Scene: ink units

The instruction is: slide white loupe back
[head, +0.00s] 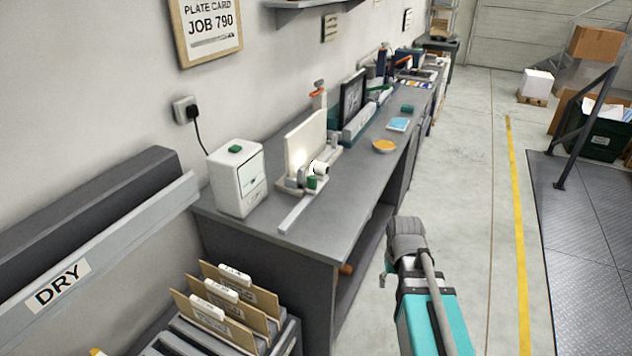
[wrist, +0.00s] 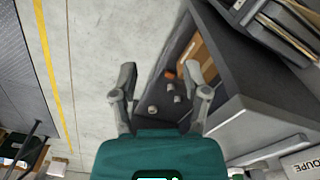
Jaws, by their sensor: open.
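The white loupe (head: 319,168) is a short white barrel with a dark end, mounted on a light stand with a green knob (head: 312,182). It stands in front of an upright pale panel (head: 305,140) on the grey bench (head: 350,190). A flat pale bar (head: 296,214) extends from the stand toward the bench's front edge. The loupe is not in the wrist view. My gripper (wrist: 161,80) is open and empty there, fingers apart, beside the bench and away from the loupe. In the head view my arm is out over the aisle, right of the bench.
Folders (head: 238,300) stand in a rack in front. The wrist view shows an under-shelf holding small items (wrist: 170,88).

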